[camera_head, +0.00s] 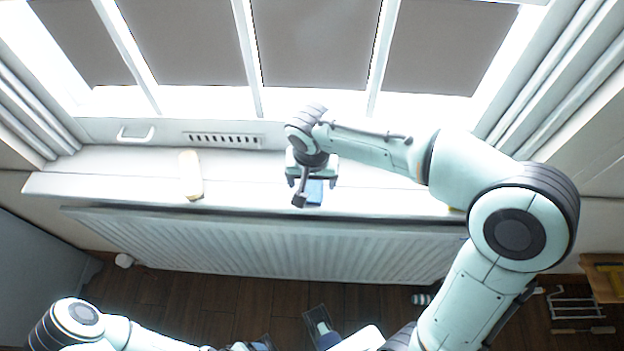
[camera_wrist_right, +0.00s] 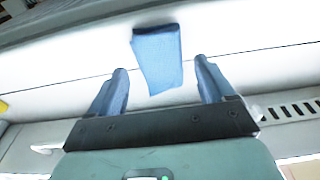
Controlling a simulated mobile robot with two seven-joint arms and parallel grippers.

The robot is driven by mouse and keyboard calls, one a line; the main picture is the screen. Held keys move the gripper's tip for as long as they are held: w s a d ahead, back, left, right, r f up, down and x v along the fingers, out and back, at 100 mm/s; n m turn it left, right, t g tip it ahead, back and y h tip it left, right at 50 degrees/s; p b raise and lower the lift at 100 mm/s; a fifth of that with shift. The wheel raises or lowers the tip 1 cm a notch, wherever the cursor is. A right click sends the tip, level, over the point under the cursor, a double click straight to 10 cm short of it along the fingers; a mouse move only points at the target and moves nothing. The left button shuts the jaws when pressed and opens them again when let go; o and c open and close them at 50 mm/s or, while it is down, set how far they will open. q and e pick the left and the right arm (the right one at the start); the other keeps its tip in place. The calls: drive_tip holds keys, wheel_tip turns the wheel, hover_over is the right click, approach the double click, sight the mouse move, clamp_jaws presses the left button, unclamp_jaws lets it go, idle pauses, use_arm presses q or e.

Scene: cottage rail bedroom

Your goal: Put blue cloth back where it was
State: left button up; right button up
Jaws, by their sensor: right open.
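The blue cloth (camera_head: 315,192) lies folded on the white windowsill (camera_head: 245,185), near the sill's front edge. The right wrist view shows the cloth (camera_wrist_right: 158,60) as a small blue strip between and beyond my fingertips. My right gripper (camera_head: 312,182) is above the cloth and hides part of it in the head view. Its two fingers (camera_wrist_right: 161,75) are apart with nothing between them, one to each side of the cloth. My left gripper (camera_head: 295,338) is low at the bottom edge of the head view, partly cut off, with its fingers apart and empty.
A cream cylindrical object (camera_head: 191,175) lies on the sill to the left. A white radiator (camera_head: 270,245) runs below the sill. The window frame and a handle (camera_head: 136,134) are behind. A white rack (camera_head: 575,308) stands at lower right. The sill between object and cloth is clear.

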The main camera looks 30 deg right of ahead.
sight(311, 191)
use_arm(q)
drive_tip(key=shift+w+r+p, duration=0.2)
drive_tip(key=shift+r+p, duration=0.55)
drive_tip(key=shift+r, duration=0.05)
use_arm(e)
wheel_tip(311, 191, up, 10)
drive_tip(key=s, duration=0.1)
drive_tip(key=shift+s+a+r, duration=0.2)
drive_tip(key=shift+a+r, duration=0.05)
drive_tip(key=shift+a, duration=0.2)
